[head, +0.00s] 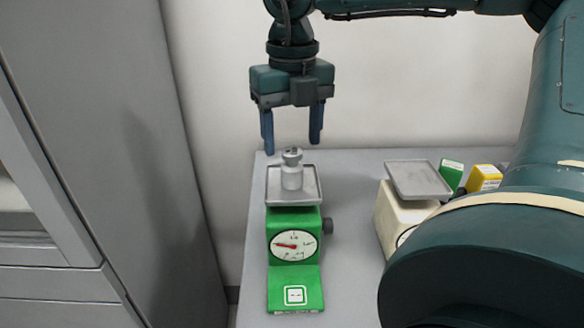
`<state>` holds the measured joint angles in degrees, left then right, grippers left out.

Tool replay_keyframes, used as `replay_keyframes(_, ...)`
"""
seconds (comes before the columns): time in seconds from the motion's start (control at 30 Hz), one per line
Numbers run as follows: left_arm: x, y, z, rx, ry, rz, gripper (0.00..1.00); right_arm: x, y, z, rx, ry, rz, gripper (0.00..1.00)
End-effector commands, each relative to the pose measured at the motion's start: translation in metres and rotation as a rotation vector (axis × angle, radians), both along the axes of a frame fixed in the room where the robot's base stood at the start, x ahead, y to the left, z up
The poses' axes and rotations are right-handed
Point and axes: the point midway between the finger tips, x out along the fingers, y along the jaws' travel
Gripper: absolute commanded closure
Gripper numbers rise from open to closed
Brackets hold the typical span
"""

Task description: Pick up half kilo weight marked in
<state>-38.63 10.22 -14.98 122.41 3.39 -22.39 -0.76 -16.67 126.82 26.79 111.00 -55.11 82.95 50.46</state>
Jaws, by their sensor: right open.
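A small grey metal weight (291,172) with a knob on top stands upright on the tray of a green scale (294,222). The dial's red needle points to the left. I cannot read any marking on the weight. My right gripper (292,148) points down with its two blue fingers spread apart. It hangs above or behind the weight, empty; the exact depth between them is hard to tell. My left gripper does not show.
A cream scale (400,212) with a grey tray stands to the right, partly hidden by my arm. A green box (451,175) and a yellow box (484,178) are behind it. A grey cabinet (110,130) stands left of the table (345,270). A white wall is behind.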

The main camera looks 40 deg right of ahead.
Motion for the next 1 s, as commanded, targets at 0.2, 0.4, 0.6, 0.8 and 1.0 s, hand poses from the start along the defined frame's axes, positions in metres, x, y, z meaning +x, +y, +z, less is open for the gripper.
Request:
replay_keyframes(0.2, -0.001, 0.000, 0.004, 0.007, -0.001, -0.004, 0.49, -0.001, 0.001, -0.032, 0.001, 0.003, -0.001, 0.40)
replay_keyframes(0.4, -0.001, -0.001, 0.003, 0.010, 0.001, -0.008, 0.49, 0.000, 0.001, -0.038, 0.001, -0.001, -0.001, 0.40)
replay_keyframes(0.6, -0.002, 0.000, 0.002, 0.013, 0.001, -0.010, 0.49, 0.000, 0.001, -0.038, 0.001, -0.001, -0.002, 0.47)
replay_keyframes(0.8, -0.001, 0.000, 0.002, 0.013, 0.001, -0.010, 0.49, 0.000, 0.000, -0.037, 0.000, -0.001, -0.002, 0.64)
replay_keyframes(1.0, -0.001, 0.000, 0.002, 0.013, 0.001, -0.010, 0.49, 0.000, 0.000, -0.037, 0.000, -0.001, -0.002, 0.80)
